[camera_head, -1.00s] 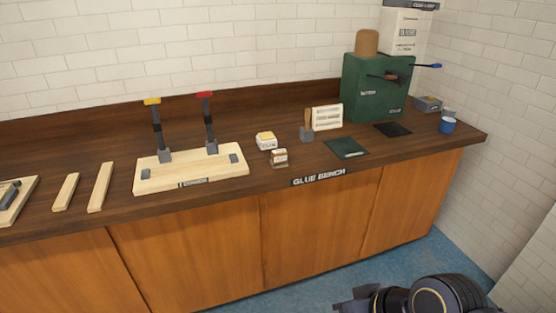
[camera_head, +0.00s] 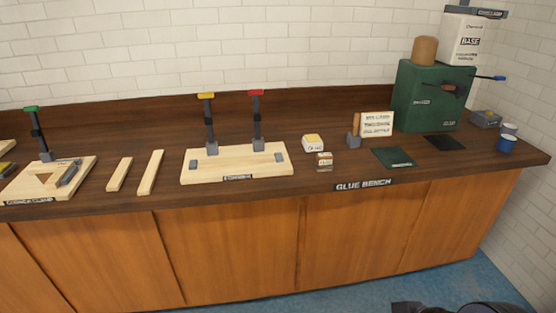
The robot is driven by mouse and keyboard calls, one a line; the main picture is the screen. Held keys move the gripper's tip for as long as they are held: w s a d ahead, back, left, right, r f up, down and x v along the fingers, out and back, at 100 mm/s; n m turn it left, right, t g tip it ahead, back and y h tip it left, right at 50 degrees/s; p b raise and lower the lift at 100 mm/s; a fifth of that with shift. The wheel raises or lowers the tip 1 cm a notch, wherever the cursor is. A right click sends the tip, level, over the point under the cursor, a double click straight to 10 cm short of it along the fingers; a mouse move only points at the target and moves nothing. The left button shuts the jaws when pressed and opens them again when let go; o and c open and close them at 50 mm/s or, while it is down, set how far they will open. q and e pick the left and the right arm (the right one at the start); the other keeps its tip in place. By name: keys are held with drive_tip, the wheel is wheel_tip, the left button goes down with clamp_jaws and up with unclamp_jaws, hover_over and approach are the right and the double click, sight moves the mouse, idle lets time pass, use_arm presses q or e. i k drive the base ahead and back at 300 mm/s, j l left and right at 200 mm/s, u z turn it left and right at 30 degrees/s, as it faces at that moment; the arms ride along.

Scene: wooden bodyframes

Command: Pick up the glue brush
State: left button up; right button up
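A brush-like wooden handle (camera_head: 356,123) stands upright in a small grey holder (camera_head: 353,141) on the glue bench, right of centre. It looks like the glue brush; its lower end is hidden in the holder. A white lettered card (camera_head: 377,124) stands just behind and to its right. A dark part of my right arm (camera_head: 455,308) shows at the bottom right edge, well below and apart from the brush. Its fingers cannot be made out. My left gripper is out of view.
A white tub (camera_head: 313,143) and a small jar (camera_head: 324,161) stand left of the holder. A dark green mat (camera_head: 392,157) lies to its right, before a green machine (camera_head: 432,96). A clamp board (camera_head: 236,175) with two upright clamps lies farther left.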

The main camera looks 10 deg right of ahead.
sight(324, 160)
drive_tip(key=i+z, duration=0.15)
drive_tip(key=i, duration=1.5)
